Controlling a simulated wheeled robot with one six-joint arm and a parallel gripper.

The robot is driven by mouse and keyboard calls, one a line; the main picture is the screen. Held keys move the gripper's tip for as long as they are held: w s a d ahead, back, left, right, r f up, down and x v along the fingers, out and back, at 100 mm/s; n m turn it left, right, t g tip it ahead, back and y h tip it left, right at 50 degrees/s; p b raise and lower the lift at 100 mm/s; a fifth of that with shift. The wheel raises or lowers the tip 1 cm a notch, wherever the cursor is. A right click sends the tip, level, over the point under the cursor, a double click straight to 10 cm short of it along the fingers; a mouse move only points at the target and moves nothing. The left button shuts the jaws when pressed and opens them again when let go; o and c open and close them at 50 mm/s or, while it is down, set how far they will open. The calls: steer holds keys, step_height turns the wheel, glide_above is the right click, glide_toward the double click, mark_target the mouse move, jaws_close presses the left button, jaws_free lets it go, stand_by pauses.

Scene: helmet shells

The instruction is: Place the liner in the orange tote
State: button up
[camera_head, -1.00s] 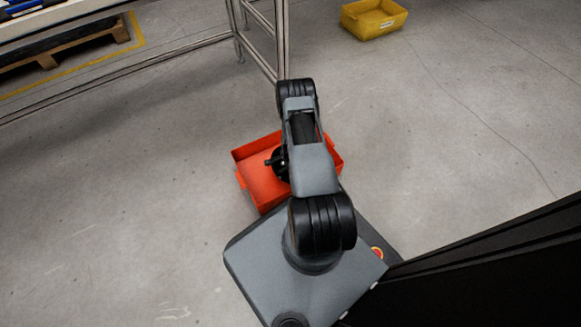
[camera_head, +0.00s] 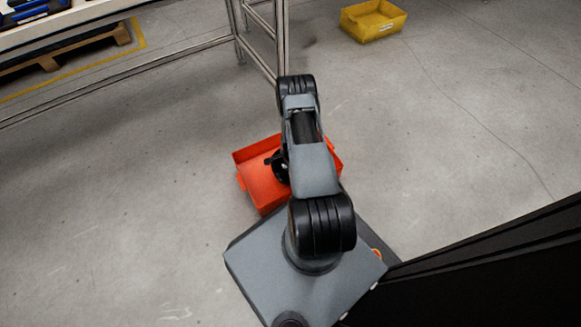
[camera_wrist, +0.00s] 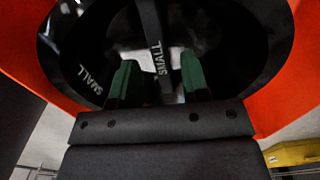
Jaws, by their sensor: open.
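The liner (camera_wrist: 235,45) is a black, bowl-shaped piece with straps marked SMALL, seen in the wrist view. Orange tote (camera_wrist: 290,95) walls surround it, so it appears to lie in the tote; its contact with the tote floor is hidden. The orange tote also shows in the head view (camera_head: 258,183), beside my base and partly behind my arm. The liner cannot be made out in the head view.
A yellow tote (camera_head: 373,27) stands on the floor at the top right. A metal-framed table (camera_head: 130,55) is at the top left, with a wooden pallet (camera_head: 75,55) beyond its lower rail. A dark structure (camera_head: 480,270) is at lower right. The concrete floor between is clear.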

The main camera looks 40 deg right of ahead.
steer(key=w+a+r+n+p, duration=0.1)
steer(key=a+r+n, duration=0.2)
steer(key=r, duration=0.9)
steer(key=w+a+r+n+t+p, duration=0.1)
steer(key=w+a+r+n, duration=0.15)
steer(key=r, duration=0.95)
steer(key=w+a+r+n+p, duration=0.15)
steer(key=a+r+n, duration=0.25)
steer(key=r, duration=0.9)
steer(key=s+a+r+n+t, duration=0.1)
steer(key=s+a+r+n, duration=0.9)
steer(key=s+r, duration=0.5)
steer(key=shift+s+a+r+t, duration=0.3)
steer(key=shift+a+r, duration=0.05)
steer(key=shift+a, duration=0.2)
steer(key=shift+n, duration=0.25)
steer(key=w+d+r+m+t+p, duration=0.1)
steer(key=w+d+r+m+p, duration=0.15)
steer(key=r+p, duration=1.1)
steer(key=w+d+r+m+t+p, duration=0.1)
steer(key=d+r+p, duration=0.3)
steer(key=r+p, duration=0.9)
steer(key=s+a+r+n+p, duration=0.3)
steer(key=a+r+p, duration=0.3)
steer(key=r+p, duration=0.2)
step_height(320, 180, up, 2)
steer(key=shift+g, duration=0.4)
